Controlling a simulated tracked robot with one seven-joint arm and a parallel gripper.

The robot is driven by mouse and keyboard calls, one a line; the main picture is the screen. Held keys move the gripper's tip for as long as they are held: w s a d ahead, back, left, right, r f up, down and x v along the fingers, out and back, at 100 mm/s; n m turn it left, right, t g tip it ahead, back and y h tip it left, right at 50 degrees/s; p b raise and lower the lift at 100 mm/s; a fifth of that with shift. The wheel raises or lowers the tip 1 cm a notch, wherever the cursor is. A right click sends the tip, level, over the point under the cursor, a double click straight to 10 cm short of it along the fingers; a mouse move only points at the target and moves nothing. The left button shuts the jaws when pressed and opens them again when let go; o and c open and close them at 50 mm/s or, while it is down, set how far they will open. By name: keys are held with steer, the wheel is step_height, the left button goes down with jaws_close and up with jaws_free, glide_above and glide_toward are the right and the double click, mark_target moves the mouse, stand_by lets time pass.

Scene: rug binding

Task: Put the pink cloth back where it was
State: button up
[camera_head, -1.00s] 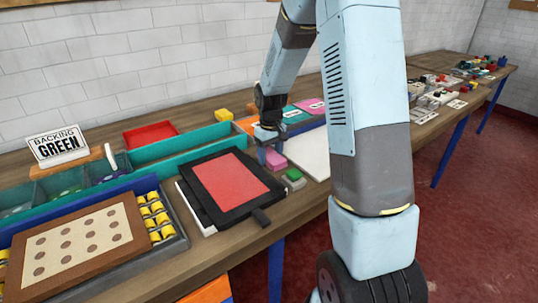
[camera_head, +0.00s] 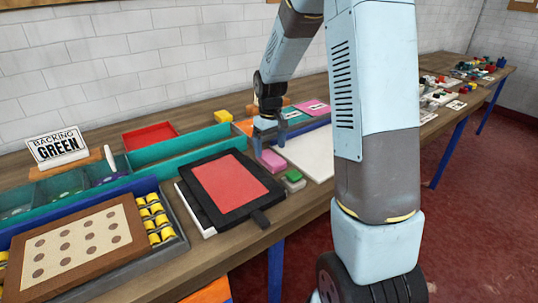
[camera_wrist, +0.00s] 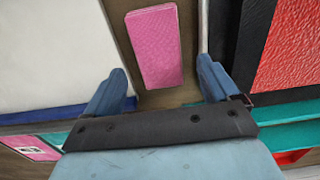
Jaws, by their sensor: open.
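The pink cloth (camera_head: 271,161) is a small folded-looking block lying flat on the wooden table, between the black-framed red panel and the white board. In the wrist view the pink cloth (camera_wrist: 155,45) lies ahead of the fingertips, on a strip of bare wood. My gripper (camera_head: 269,137) is above and just behind the cloth, with its fingers apart.
The black-framed red panel (camera_head: 232,181) is left of the cloth and the white board (camera_head: 308,153) right. A green block (camera_head: 292,178) sits in front. Pink (camera_head: 314,107) and teal (camera_head: 291,113) labelled cards lie behind. A teal tray (camera_head: 180,146) stands at the left.

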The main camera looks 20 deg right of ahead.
mark_target(270, 157)
step_height(270, 157, up, 8)
steer(key=s+r+m+t, duration=0.2)
steer(key=s+r+t, duration=0.1)
steer(key=s+r, duration=0.95)
steer(key=s+r+m+t, duration=0.1)
steer(key=s+t, duration=0.1)
steer(key=s, duration=1.4)
steer(key=shift+s+r+m+t, duration=0.15)
steer(key=shift+r+m+t, duration=0.05)
steer(key=shift+m+t, duration=0.1)
